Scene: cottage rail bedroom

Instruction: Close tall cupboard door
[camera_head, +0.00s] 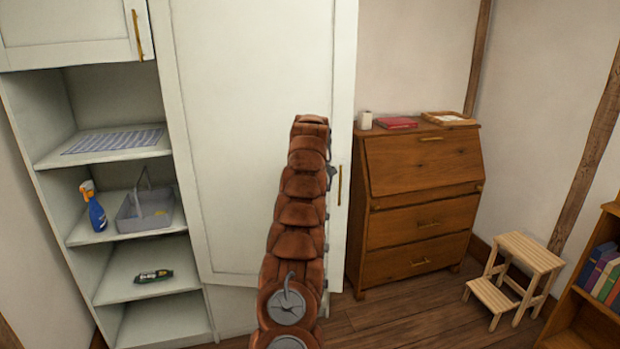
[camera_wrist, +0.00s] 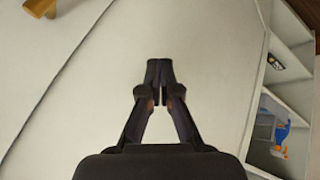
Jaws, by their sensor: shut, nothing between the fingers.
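The tall cupboard door (camera_head: 245,130) is a pale, framed panel in the middle of the head view, with a slim brass handle (camera_head: 339,185) near its right edge. My brown arm covers part of its right half. I cannot tell from here how far the door stands from its frame. In the wrist view, the pale door surface (camera_wrist: 100,80) fills most of the picture. My gripper (camera_wrist: 159,75) is shut and empty in front of it; whether the tips touch is unclear. The gripper is hidden behind the arm in the head view.
Open shelves (camera_head: 120,240) stand left of the door, holding a blue spray bottle (camera_head: 93,208) and a grey caddy (camera_head: 145,212). A small upper cupboard (camera_head: 70,30) sits above them. A wooden bureau (camera_head: 420,205) stands close on the right, then a step stool (camera_head: 515,275). Some floor is clear in front.

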